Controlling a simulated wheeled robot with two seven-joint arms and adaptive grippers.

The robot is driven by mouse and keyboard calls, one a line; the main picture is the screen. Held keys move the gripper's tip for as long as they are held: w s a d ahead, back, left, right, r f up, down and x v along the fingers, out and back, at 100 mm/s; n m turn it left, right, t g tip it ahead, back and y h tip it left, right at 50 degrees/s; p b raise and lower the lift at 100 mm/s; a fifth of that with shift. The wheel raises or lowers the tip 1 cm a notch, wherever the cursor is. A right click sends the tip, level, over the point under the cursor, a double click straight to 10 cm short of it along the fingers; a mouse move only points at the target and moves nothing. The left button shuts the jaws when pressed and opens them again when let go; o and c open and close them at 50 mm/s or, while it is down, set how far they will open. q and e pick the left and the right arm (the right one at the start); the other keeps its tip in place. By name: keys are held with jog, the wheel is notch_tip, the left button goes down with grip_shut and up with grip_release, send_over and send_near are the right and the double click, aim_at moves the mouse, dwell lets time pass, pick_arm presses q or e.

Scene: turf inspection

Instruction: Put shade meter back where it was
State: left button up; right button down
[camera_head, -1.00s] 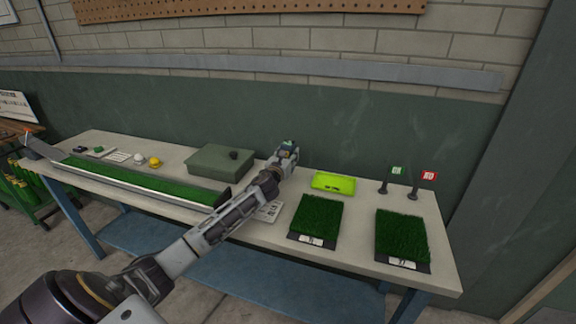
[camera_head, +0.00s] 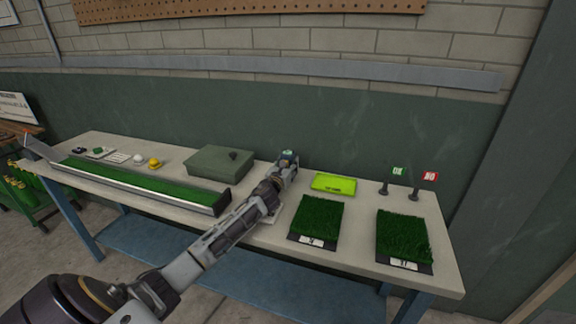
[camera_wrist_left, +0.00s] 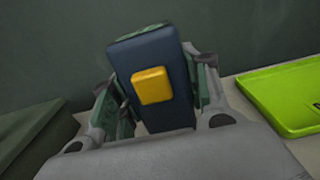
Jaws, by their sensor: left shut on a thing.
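My left gripper (camera_head: 288,158) reaches over the table between the green case and the lime tray. In the left wrist view, the left gripper (camera_wrist_left: 158,100) is shut on a dark blue block-like device with a yellow square button, which I take to be the shade meter (camera_wrist_left: 126,62). The meter stands roughly upright, slightly tilted, between the two fingers. In the head view only a small top part of the meter shows at the gripper tip. Whether its bottom touches the table is hidden. My right gripper is not in view.
The green case (camera_head: 218,161) stands left of the gripper and the lime tray (camera_head: 334,183) right of it. Two turf samples (camera_head: 319,217) (camera_head: 402,237) lie at the front right. Two small flags (camera_head: 397,172) (camera_head: 430,177) stand behind. A long turf ramp (camera_head: 140,184) fills the left.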

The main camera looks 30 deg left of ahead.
pick_arm(q)
jog(key=o, duration=1.2)
jog(key=shift+c, duration=0.2)
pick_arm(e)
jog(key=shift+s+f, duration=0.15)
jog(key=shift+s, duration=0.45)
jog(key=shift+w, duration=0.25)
